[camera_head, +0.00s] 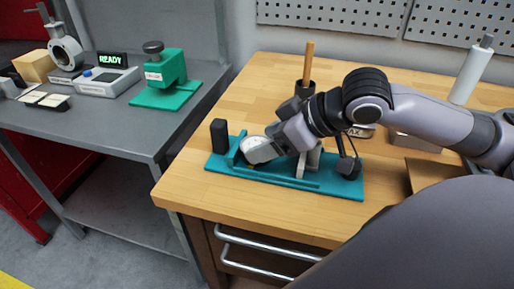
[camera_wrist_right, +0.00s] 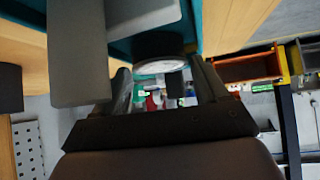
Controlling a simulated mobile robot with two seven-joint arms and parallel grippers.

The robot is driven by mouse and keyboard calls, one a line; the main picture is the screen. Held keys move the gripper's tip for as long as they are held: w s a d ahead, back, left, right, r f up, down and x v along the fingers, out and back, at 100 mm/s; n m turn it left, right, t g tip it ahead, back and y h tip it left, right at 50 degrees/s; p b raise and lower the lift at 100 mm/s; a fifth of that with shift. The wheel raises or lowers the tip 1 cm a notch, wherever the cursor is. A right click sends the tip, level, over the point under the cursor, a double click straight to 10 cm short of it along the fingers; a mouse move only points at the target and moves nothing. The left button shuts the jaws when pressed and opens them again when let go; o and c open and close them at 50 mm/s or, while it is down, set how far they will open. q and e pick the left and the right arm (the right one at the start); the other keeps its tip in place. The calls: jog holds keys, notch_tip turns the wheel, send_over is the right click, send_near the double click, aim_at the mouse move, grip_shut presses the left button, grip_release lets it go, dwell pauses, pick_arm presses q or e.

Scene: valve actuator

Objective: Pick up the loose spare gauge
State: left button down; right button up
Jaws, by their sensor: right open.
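A round gauge (camera_head: 253,143) with a pale dial and dark case sits at the left part of the teal fixture (camera_head: 335,187) on the wooden bench. My right gripper (camera_head: 267,150) reaches down to it from the right and partly covers it. In the right wrist view, the gauge (camera_wrist_right: 160,66) lies between the tips of my right gripper (camera_wrist_right: 165,82), whose two dark fingers stand apart. Whether the fingers touch it, I cannot tell. My left gripper is not in view.
Grey uprights (camera_head: 301,166) stand on the fixture close to my right gripper. A black block (camera_head: 219,135) stands at the fixture's left end. A dark cup (camera_head: 304,89) holding a wooden handle stands behind. The bench's left front is clear. A grey table (camera_head: 110,125) carries a green press (camera_head: 168,80).

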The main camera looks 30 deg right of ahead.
jog(key=shift+x, duration=0.9)
jog(key=c, duration=0.8)
jog(key=shift+c, duration=0.2)
